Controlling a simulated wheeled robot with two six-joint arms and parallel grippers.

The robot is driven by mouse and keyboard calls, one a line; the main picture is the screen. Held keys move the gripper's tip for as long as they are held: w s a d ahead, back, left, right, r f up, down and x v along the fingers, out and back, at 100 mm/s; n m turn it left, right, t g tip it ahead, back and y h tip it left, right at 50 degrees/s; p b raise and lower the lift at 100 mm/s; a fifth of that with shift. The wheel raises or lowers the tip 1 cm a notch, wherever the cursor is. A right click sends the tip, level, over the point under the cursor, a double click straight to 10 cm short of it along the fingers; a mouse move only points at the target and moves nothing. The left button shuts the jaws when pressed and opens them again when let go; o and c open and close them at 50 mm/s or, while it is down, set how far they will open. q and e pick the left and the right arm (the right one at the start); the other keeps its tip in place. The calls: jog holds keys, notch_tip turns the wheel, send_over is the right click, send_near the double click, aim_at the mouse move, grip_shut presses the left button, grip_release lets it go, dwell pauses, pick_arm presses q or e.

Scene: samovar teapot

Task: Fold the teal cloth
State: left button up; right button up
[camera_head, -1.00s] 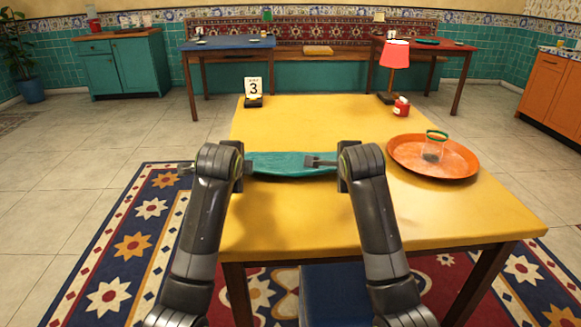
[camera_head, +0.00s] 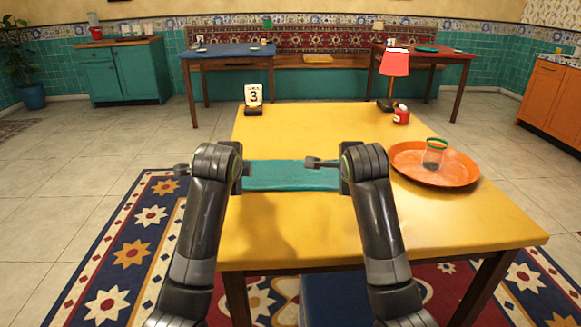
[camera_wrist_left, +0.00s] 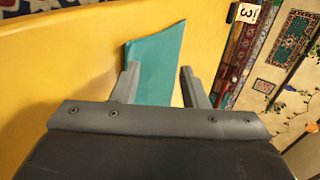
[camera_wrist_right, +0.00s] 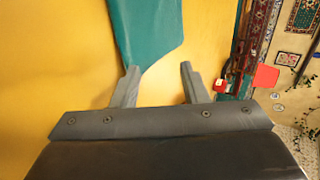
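The teal cloth (camera_head: 290,176) lies on the yellow table (camera_head: 300,225) as a flat strip between my two arms. Its ends are hidden behind my wrists in the head view. My left gripper (camera_wrist_left: 160,78) is open; an end of the cloth (camera_wrist_left: 157,55) shows between and beyond its fingers. My right gripper (camera_wrist_right: 158,74) is open; the cloth (camera_wrist_right: 147,30) reaches down to its left finger, with a narrow part in the gap. I cannot tell whether the fingers touch the cloth.
An orange tray (camera_head: 410,175) with a clear jar (camera_head: 433,154) is on the table's right. A red lamp (camera_head: 394,66), a small red jar (camera_head: 401,115) and a number 3 sign (camera_head: 253,98) stand at the far edge. The table in front of the cloth is clear.

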pick_arm(q)
jog(key=s+r, duration=0.5)
jog(key=r, duration=0.1)
jog(key=shift+r, duration=0.35)
pick_arm(e)
jog(key=s+r, duration=0.5)
jog(key=r, duration=0.1)
jog(key=shift+r, duration=0.35)
pick_arm(q)
jog(key=shift+s, duration=0.1)
pick_arm(e)
jog(key=shift+s, duration=0.1)
